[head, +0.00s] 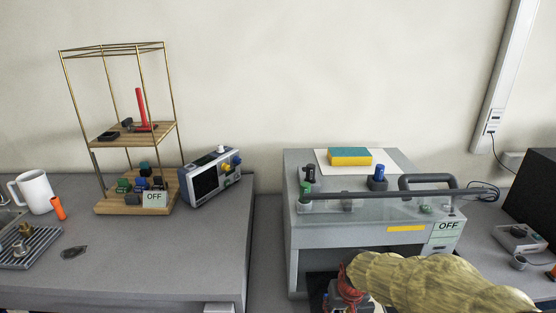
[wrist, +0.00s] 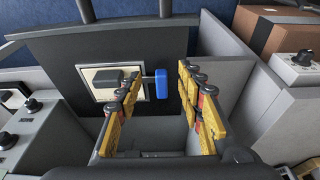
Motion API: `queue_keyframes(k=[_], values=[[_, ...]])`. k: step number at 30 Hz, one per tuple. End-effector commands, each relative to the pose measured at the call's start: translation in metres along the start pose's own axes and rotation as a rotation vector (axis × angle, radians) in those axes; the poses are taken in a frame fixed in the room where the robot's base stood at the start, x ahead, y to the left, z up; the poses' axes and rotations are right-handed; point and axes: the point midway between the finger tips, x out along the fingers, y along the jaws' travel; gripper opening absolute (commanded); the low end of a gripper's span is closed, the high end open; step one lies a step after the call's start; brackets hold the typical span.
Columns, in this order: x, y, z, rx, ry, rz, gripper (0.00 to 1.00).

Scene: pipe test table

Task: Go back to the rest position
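My gripper (wrist: 158,79) shows in the wrist view with its two yellow fingers apart and nothing held between them. A blue handle (wrist: 162,85) on a dark upright panel shows in the gap, beyond the fingers; whether a finger touches it I cannot tell. In the head view my arm, in a yellowish cover, reaches in from the lower right. The red end of my gripper (head: 346,288) is low in front of the grey test machine (head: 340,234), partly cut off by the bottom edge.
A wooden rack (head: 135,205), an instrument (head: 206,184) and a white mug (head: 36,191) stand left. A black box (head: 531,197) stands right.

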Motion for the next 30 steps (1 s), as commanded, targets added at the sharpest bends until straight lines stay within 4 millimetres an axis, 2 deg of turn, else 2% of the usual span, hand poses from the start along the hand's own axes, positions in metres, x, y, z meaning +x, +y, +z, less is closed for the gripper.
queue_keyframes(k=[1, 5, 12, 15, 18, 23, 30], values=[[-0.012, 0.000, 0.015, -0.003, -0.027, 0.000, 0.38], [-0.054, 0.002, 0.052, -0.008, -0.067, -0.001, 0.38], [-0.157, 0.004, 0.119, -0.011, -0.016, -0.006, 0.38], [-0.192, 0.005, 0.142, -0.009, 0.050, -0.008, 0.38], [-0.218, 0.005, 0.149, -0.005, 0.133, -0.009, 0.38], [-0.245, 0.006, 0.145, -0.002, 0.223, -0.008, 0.38], [-0.246, 0.006, 0.145, -0.002, 0.229, -0.008, 0.38]])
